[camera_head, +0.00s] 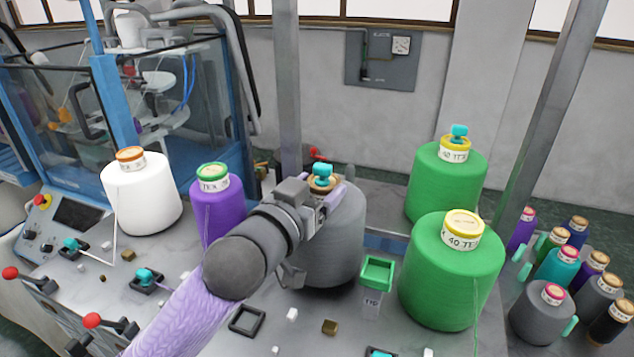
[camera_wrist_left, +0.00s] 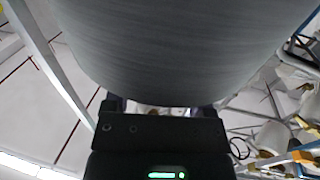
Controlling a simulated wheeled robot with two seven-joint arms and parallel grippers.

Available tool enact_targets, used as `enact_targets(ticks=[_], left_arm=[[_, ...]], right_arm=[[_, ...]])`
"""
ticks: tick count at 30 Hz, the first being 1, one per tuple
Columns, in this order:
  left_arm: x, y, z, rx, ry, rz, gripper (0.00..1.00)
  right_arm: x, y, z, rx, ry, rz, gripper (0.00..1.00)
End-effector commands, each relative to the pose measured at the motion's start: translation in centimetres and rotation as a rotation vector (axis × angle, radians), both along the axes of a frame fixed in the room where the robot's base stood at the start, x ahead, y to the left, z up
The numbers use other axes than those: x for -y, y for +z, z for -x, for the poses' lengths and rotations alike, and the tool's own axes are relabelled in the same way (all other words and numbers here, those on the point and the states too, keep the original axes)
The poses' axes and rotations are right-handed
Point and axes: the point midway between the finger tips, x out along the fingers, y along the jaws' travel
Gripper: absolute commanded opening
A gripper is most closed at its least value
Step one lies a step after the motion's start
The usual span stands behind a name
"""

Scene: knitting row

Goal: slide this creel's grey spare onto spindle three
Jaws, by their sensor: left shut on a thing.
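A large grey cone (camera_head: 345,240) with an orange-rimmed top stands upright near the middle of the deck. My left gripper (camera_head: 322,196) is shut on it near its top; my forearm hides its left side. A teal tip (camera_head: 320,169) shows above the cone's top. I cannot tell whether the cone's base touches the deck, and any spindle inside it is hidden. In the left wrist view the grey cone (camera_wrist_left: 180,45) fills the upper middle, right beyond the gripper (camera_wrist_left: 162,108). My right gripper is not in view.
A white cone (camera_head: 145,200) and a purple cone (camera_head: 217,210) stand left. Two green cones, front (camera_head: 450,275) and back (camera_head: 445,187), stand right. A green-rimmed square tray (camera_head: 377,271) sits between. Several smaller cones, including a grey one (camera_head: 540,318), stand at far right.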

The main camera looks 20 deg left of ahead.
Motion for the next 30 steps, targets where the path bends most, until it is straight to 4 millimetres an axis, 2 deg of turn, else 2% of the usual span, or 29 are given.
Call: enact_targets(ticks=[5,13,14,17,18,26,30], left_arm=[[0.0,-1.2,0.0,0.005,-0.001,0.001,0.00],[0.0,-1.3,0.0,0.005,-0.001,0.000,0.00],[0.0,-1.3,0.0,0.005,-0.001,0.000,0.74],[0.0,-1.3,0.0,0.004,-0.001,0.000,0.95],[0.0,-1.3,0.0,0.004,-0.001,0.000,1.00],[-0.1,-1.5,0.3,-0.002,0.000,0.000,1.00],[-0.6,-1.7,2.7,-0.001,-0.002,-0.002,1.00]], right_arm=[[0.0,-1.0,0.0,-0.001,0.000,0.000,1.00],[0.0,-1.0,0.1,-0.001,0.000,-0.001,1.00],[0.0,-1.0,0.1,-0.001,0.000,-0.001,1.00],[0.0,-1.0,0.1,-0.001,0.000,-0.001,1.00],[0.0,-1.0,0.1,-0.001,0.000,-0.001,1.00],[0.0,-1.1,0.1,-0.001,-0.001,-0.001,1.00],[-0.1,-1.4,0.1,-0.002,-0.001,-0.001,1.00]])
